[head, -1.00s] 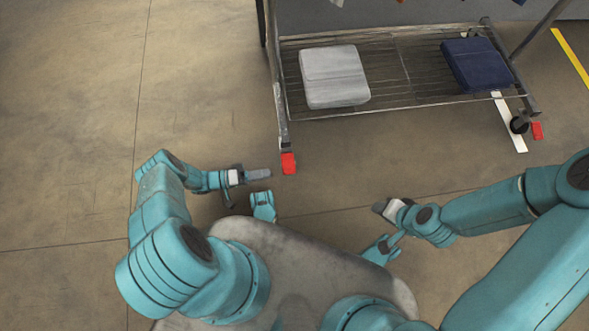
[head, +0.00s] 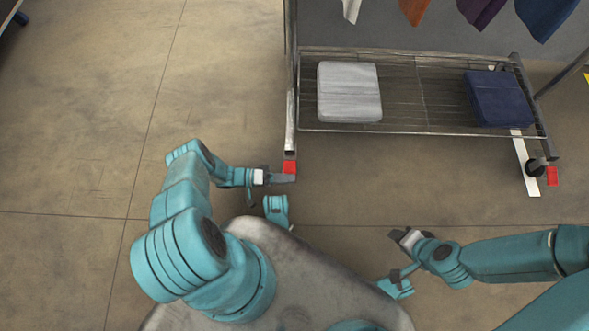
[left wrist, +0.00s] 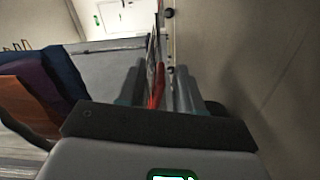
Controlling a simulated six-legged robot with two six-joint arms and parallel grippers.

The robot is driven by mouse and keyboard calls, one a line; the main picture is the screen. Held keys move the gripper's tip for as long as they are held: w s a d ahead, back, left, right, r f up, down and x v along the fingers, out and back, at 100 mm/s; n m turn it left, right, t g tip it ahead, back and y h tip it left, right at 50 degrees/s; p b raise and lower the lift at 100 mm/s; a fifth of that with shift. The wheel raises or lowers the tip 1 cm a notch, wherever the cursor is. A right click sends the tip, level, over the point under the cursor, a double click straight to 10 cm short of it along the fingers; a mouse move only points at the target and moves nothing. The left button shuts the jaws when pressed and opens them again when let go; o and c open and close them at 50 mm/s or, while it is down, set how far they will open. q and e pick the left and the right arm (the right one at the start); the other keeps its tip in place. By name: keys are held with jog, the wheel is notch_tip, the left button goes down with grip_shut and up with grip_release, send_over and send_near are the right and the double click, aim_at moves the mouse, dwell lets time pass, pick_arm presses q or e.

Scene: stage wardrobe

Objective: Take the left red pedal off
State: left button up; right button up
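The left red pedal (head: 289,167) sits low at the front left foot of the clothes rack. My left gripper (head: 283,178) is at the pedal, and its grey finger covers the pedal's lower edge in the head view. In the left wrist view the red pedal (left wrist: 156,88) shows between the two grey fingers of my left gripper (left wrist: 161,88), nearer the left finger. A gap shows on the right side, so the gripper looks open around the pedal. My right gripper (head: 398,237) is over bare floor, away from the rack; its finger opening is too small to judge.
The rack's wire shelf (head: 400,85) holds a grey folded cloth (head: 349,92) and a navy one (head: 497,98). Clothes (head: 480,12) hang above. Another red pedal (head: 551,176) is at the right foot. The floor left of the rack is clear.

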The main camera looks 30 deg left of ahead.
pick_arm(q)
jog(key=shift+w+d+r, duration=0.1)
jog(key=shift+w+d, duration=0.05)
jog(key=shift+d, duration=0.1)
pick_arm(e)
jog(key=shift+w+d, duration=0.1)
jog(key=shift+d, duration=0.2)
pick_arm(q)
jog(key=shift+a, duration=0.1)
grip_shut()
jog(key=shift+d, duration=0.2)
jog(key=shift+a, duration=0.15)
jog(key=shift+w+a+r+n, duration=0.1)
jog(key=shift+r+n, duration=0.1)
jog(key=shift+n, duration=0.75)
jog(key=shift+s+d+r+n, duration=0.1)
jog(key=shift+r+n, duration=0.1)
jog(key=shift+n, duration=0.8)
jog(key=shift+w+a+r+n, duration=0.1)
jog(key=shift+r+n, duration=0.1)
jog(key=shift+n, duration=0.75)
pick_arm(e)
jog(key=shift+a, duration=0.15)
